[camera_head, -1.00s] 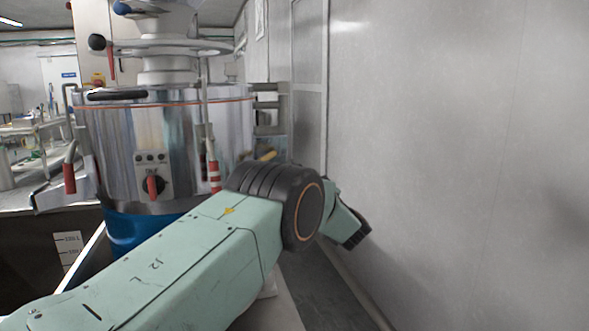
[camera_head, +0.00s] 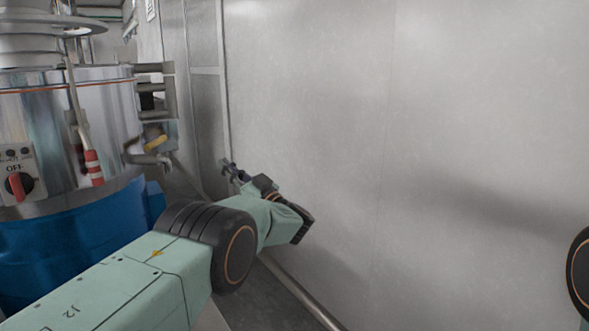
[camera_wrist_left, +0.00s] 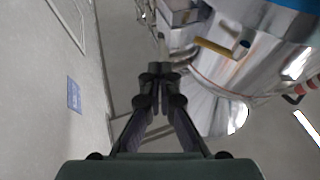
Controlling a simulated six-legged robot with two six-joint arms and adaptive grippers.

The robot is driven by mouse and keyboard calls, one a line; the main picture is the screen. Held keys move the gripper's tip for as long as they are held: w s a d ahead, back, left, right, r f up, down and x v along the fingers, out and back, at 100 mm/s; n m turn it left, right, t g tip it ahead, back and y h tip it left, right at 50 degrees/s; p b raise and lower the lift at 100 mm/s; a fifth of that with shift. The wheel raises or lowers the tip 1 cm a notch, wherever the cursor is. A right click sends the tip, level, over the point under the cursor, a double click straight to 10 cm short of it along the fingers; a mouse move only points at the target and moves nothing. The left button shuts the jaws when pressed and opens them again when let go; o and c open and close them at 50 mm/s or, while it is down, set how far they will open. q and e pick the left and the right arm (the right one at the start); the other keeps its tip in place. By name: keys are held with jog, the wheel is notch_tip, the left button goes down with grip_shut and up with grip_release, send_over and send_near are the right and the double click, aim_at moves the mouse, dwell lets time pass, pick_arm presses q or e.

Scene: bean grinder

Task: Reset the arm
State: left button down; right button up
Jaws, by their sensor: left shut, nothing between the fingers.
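My left arm reaches in from the lower left in the head view, and its gripper (camera_head: 229,170) is small there, in front of the grey wall. In the left wrist view the same gripper (camera_wrist_left: 160,75) has its fingers together with nothing between them. The bean grinder (camera_head: 100,115), a shiny metal drum on a blue base, stands left of the gripper and apart from it. It also shows at the upper right of the left wrist view (camera_wrist_left: 205,85). My right gripper is out of view; only part of my right arm shows at the right edge.
A plain grey wall (camera_head: 400,120) fills the right side, with a pipe (camera_head: 300,292) along its foot. A red switch knob (camera_head: 19,186) marked OFF and a yellow-handled valve (camera_head: 155,142) are on the grinder. A blue sign (camera_wrist_left: 74,95) is on the wall.

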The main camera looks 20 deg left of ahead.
pick_arm(q)
jog(key=w+d+f+m+t+h, duration=0.15)
jog(key=f+m+t+h, duration=0.3)
jog(key=f, duration=0.55)
jog(key=d+f+m+t+h, duration=0.35)
jog(key=f+h, duration=0.25)
jog(key=f, duration=0.3)
jog(key=s+d+f+m+g+h, duration=0.1)
jog(key=s+f+m+g+h, duration=0.15)
jog(key=s+f, duration=0.55)
jog(key=s+d+f+m+g+h, duration=0.15)
jog(key=s+f+h, duration=0.3)
jog(key=f, duration=0.45)
jog(key=s+d+f+g+h, duration=0.1)
jog(key=s+f+g, duration=0.25)
jog(key=s, duration=0.65)
jog(key=s+d+f+g+h, duration=0.1)
jog(key=s+d+f+g, duration=0.2)
jog(key=s, duration=0.8)
jog(key=s+r+m+g+h, duration=0.1)
jog(key=s+g, duration=0.4)
jog(key=s, duration=1.7)
jog(key=shift+d+r+h, duration=0.35)
jog(key=shift+d+r, duration=0.05)
jog(key=shift+r, duration=0.2)
jog(key=shift+g, duration=0.25)
